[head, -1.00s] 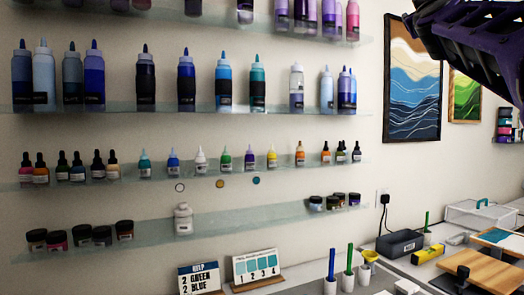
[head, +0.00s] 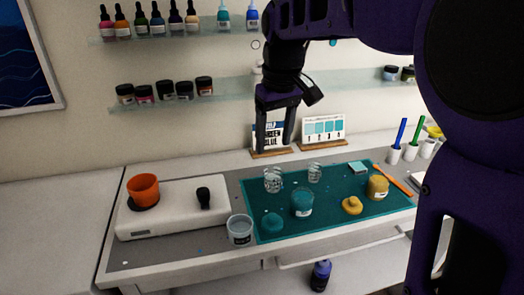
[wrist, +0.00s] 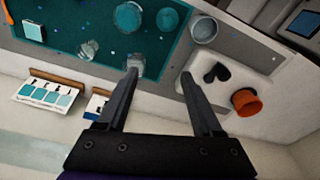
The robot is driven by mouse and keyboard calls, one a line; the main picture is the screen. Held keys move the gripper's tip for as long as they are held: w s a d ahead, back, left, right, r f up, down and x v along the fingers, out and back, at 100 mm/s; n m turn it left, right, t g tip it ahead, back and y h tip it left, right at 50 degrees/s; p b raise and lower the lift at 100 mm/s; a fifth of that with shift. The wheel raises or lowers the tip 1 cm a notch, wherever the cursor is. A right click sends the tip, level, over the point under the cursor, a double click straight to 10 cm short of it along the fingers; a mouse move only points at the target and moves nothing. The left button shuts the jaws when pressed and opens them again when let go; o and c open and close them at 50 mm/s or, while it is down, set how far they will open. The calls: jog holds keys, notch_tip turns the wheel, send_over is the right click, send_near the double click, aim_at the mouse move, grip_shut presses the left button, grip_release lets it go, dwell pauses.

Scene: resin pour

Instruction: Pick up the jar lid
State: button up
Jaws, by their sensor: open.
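Two lid-like pieces lie on the teal mat (head: 330,222): a round teal one (head: 272,224) beside the teal jar (head: 302,203), and a yellow knobbed one (head: 351,206) beside the yellow jar (head: 378,188). I cannot tell which is the jar lid. The teal piece also shows in the wrist view (wrist: 167,19), next to the teal jar (wrist: 128,18). My gripper (head: 275,148) is open and empty, above the back of the bench in front of the sign cards. In the wrist view its fingers (wrist: 160,74) point toward the mat, apart from both pieces.
Clear cups (head: 273,181) (head: 314,173) stand at the mat's back; another (head: 240,230) stands at its left edge. A white scale (head: 172,215) holds an orange cup (head: 143,188) and a dark object. Sign cards (head: 323,130) and shelves are behind. Pens stand at right.

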notch_tip(320, 180, down, 3)
jog(key=s+g, duration=0.1)
jog(key=s, duration=0.2)
jog(key=b, duration=0.3)
send_over(272, 216)
jog(key=shift+h, duration=0.4)
notch_tip(272, 216, down, 10)
jog(key=shift+w+a, duration=0.1)
jog(key=shift+f+b, duration=0.45)
jog(key=shift+f, duration=2.6)
grip_shut()
